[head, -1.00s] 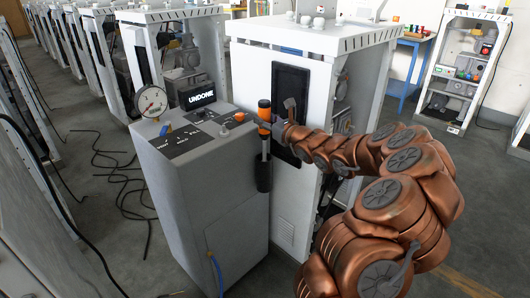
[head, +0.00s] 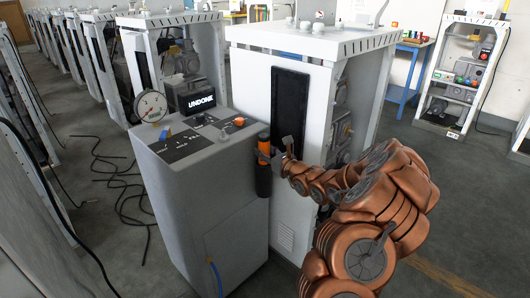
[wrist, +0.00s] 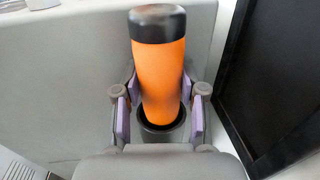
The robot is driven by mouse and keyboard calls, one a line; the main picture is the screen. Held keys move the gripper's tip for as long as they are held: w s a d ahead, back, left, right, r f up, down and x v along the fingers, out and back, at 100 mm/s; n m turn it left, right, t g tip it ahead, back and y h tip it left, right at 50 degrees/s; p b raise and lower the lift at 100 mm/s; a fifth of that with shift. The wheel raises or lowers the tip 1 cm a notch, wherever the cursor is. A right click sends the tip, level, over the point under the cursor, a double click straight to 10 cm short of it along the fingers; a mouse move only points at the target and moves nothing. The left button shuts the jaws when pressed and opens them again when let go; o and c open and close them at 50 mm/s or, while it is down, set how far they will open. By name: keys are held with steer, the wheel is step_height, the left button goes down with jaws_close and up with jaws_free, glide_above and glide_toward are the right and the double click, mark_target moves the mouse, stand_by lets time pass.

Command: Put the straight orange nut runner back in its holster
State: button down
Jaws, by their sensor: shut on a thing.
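The straight orange nut runner (head: 264,135) stands roughly upright at the right side of the grey cabinet. In the wrist view its orange body (wrist: 162,75) has a black cap at the top, and its lower part goes down inside the round black rim of the holster (wrist: 150,130). The holster also shows in the head view as a dark cup (head: 263,182) on the cabinet's side. My gripper (head: 272,158) is shut on the nut runner, with a purple pad on each side of it in the wrist view (wrist: 162,115). The tool's lower end is hidden inside the holster.
The grey cabinet (head: 205,190) carries a dial gauge (head: 152,107), an "UNDONE" display (head: 201,101) and an orange knob (head: 239,121). A white frame with a black panel (head: 289,110) stands close to the right. Black cables (head: 125,185) lie on the floor at left.

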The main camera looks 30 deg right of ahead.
steer(key=c, duration=0.7)
jaws_free()
steer(key=shift+o, duration=0.2)
steer(key=s+d, duration=0.1)
steer(key=s, duration=1.1)
steer(key=shift+r, duration=0.1)
